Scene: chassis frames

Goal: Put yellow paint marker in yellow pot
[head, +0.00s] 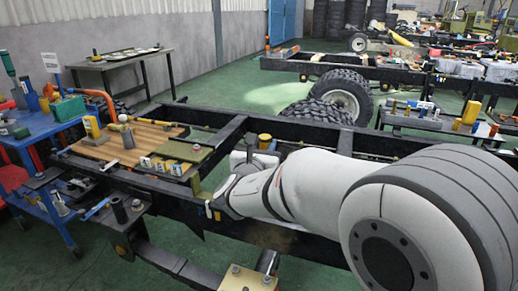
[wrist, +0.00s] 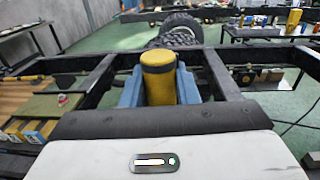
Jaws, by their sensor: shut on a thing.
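My gripper (head: 252,158) reaches out over the black chassis frame. A yellow upright object (head: 92,127) stands on the wooden board at left, and a yellow cylinder (head: 470,112) stands on the right-hand table. I cannot tell which is the yellow pot.
Black crossbars (head: 222,130) run near the gripper. A wheel (head: 342,95) stands behind. A blue cart (head: 45,135) is at left.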

